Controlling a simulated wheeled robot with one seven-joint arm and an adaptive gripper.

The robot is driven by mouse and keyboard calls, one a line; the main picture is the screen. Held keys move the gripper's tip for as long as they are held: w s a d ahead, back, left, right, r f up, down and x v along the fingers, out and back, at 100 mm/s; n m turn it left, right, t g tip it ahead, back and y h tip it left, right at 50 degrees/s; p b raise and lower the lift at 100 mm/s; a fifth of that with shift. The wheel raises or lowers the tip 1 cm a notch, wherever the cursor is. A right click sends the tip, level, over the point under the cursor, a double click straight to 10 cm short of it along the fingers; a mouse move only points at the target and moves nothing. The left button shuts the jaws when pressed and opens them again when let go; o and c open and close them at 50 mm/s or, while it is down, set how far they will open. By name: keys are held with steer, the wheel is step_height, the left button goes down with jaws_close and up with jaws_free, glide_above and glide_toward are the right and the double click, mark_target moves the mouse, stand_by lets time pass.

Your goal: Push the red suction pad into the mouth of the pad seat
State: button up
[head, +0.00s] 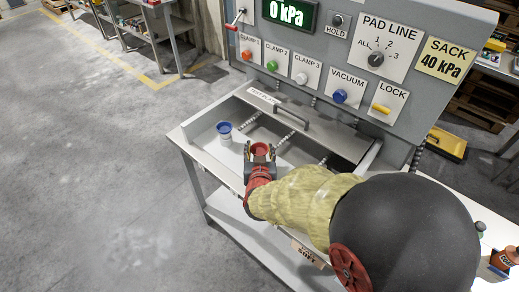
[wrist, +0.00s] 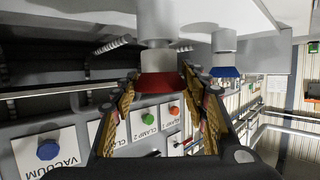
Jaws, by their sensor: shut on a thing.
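The red suction pad (head: 260,148) is between the two fingers of my gripper (head: 260,155), which is shut on it, over the left part of the grey bench tray. In the wrist view, which is upside down, the red pad (wrist: 163,84) sits between the gold finger pads, against a white cylinder (wrist: 155,25) that meets the tray surface. I take this cylinder for the pad seat; its mouth is hidden by the pad, and I cannot tell how deep the pad sits.
A blue pad (head: 224,127) on a similar white cylinder stands just left of my gripper; it also shows in the wrist view (wrist: 225,72). A panel (head: 325,62) with knobs and a 0 kPa display rises behind the tray. A handled lid (head: 290,113) lies behind my gripper.

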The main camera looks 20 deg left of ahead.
steer(key=shift+f, duration=0.25)
steer(key=o, duration=1.3)
steer(key=shift+c, duration=0.2)
steer(key=shift+s, duration=0.1)
steer(key=v, duration=1.2)
